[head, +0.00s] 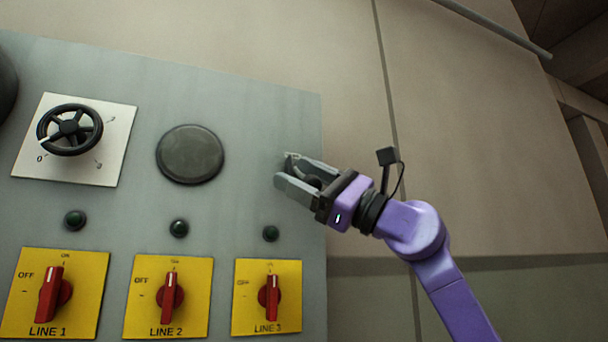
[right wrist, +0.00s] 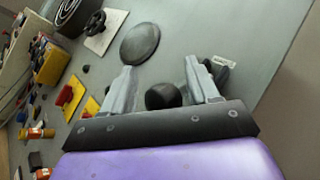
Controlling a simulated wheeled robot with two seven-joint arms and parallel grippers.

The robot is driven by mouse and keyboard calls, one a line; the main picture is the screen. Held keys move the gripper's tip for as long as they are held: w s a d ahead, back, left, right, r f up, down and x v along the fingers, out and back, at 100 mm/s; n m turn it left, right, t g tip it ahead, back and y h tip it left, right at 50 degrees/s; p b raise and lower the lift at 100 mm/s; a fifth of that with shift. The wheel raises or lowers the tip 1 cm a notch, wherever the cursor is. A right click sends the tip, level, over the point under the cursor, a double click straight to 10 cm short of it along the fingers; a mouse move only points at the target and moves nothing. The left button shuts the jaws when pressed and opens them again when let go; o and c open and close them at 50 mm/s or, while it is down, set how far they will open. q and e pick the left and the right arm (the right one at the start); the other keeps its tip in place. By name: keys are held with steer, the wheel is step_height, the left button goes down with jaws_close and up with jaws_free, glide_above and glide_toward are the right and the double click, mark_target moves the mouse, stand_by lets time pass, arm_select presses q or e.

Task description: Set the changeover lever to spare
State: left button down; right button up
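My right gripper (head: 286,168) is in front of the right edge of the grey panel (head: 250,100). Its two fingers are apart. In the right wrist view a round black knob (right wrist: 163,96) shows between the fingers of my right gripper (right wrist: 160,78), with a gap on each side; it looks like the changeover lever's end. In the head view the fingers largely hide the lever. A small white label (right wrist: 224,62) shows past the right finger in the wrist view; its text is unreadable. The lever's position cannot be told. My left gripper is not in view.
A black handwheel (head: 70,129) on a white plate and a round dark cover (head: 190,154) are left of the gripper. Below are green lamps and red switches on yellow plates, including LINE 3 (head: 269,297). Bare wall (head: 460,120) lies right of the panel.

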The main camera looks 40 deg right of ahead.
steer(key=shift+s+d+f, duration=0.1)
steer(key=shift+d+f, duration=0.1)
steer(key=shift+f, duration=0.25)
steer(key=shift+r+b+v, duration=0.25)
steer(key=shift+b+v, duration=1.6)
steer(key=shift+v, duration=2.8)
steer(key=p+x, duration=0.4)
steer(key=x, duration=0.6)
steer(key=shift+r, duration=0.1)
steer(key=shift+a+r, duration=0.1)
steer(key=shift+r, duration=0.05)
steer(key=shift+s, duration=0.1)
